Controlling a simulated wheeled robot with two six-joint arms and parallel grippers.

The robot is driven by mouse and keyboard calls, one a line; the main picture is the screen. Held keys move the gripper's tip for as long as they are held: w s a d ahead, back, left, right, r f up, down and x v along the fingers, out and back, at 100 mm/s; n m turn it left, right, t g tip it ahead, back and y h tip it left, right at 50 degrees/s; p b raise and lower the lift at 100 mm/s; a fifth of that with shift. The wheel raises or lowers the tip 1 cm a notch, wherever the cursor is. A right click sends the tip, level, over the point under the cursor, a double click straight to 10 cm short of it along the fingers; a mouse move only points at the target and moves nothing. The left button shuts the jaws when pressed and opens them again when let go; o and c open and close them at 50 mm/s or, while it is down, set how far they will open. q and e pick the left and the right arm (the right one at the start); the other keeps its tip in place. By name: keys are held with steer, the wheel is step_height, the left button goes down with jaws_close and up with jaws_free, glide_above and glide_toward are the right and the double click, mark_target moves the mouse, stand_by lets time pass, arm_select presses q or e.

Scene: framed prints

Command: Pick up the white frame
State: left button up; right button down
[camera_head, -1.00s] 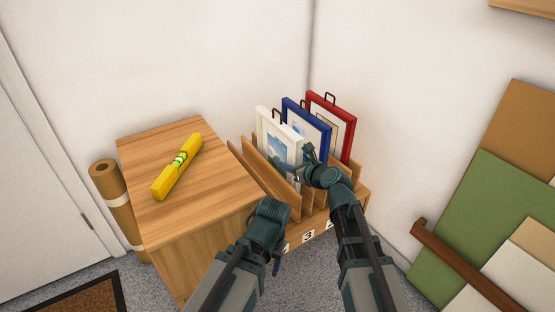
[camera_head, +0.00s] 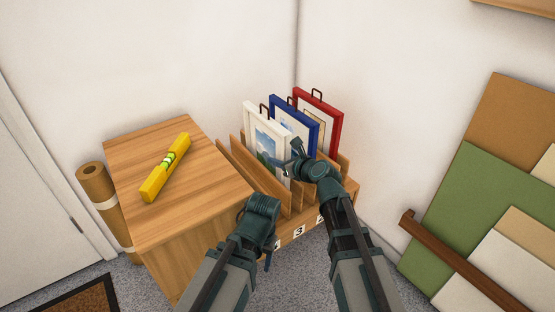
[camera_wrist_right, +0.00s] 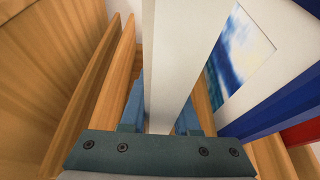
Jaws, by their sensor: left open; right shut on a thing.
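The white frame (camera_head: 251,124) stands upright in a wooden slotted rack (camera_head: 298,232), leftmost of three framed prints, with a blue and white picture inside it. My right gripper (camera_head: 293,153) is at its near upright edge. In the right wrist view, the white frame's edge (camera_wrist_right: 168,60) lies between the two blue fingers, and the right gripper (camera_wrist_right: 160,112) is shut on it. The frame's lower part is hidden by the rack's dividers. My left gripper (camera_head: 268,256) is open and empty in front of the rack, lower in the view; its fingers are mostly hidden.
A blue frame (camera_head: 312,133) and a red frame (camera_head: 335,122) stand just right of the white one. A wooden cabinet (camera_head: 200,205) with a yellow level (camera_head: 165,167) on it is left of the rack. Boards (camera_head: 480,190) lean at the right wall.

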step_height(320, 180, up, 17)
steer(key=p, duration=1.7)
glide_above(278, 127)
steer(key=shift+w+r, duration=0.1)
steer(key=shift+r, duration=0.1)
step_height(278, 127, up, 36)
steer(key=p, duration=3.5)
steer(key=shift+p, duration=0.3)
steer(key=shift+f, duration=0.25)
step_height(278, 127, down, 36)
steer(key=b, duration=3.6)
steer(key=shift+r, duration=0.2)
